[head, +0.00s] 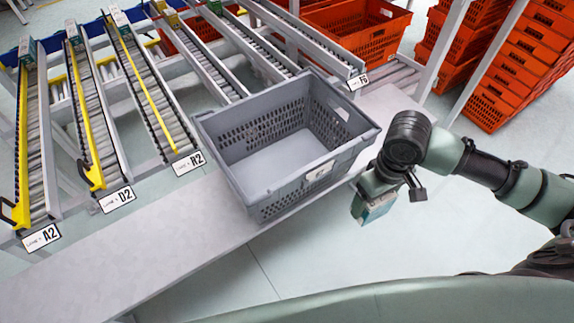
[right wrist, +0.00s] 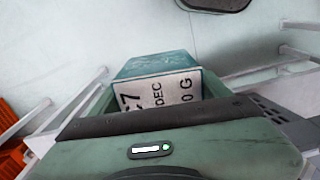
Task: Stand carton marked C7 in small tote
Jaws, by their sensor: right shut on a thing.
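The carton (head: 373,207) is a small teal box with a pale label. In the right wrist view the carton (right wrist: 160,88) shows "C7" and "DEC" on its white label. My right gripper (head: 380,187) is shut on it and holds it hanging below the wrist, to the right of the grey tote and outside it. The grey tote (head: 232,187) stands on the pale bench, with perforated walls, a small tag on its near right rim and a bare floor inside. The carton's lower end is clear of the bench. My left gripper is not in view.
Roller lanes tagged A2 (head: 41,237), D2 (head: 117,199) and R2 (head: 189,163) run behind the bench (head: 130,262), some with cartons at their far ends. Orange totes (head: 505,85) are stacked at the back right. The bench's left part is clear.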

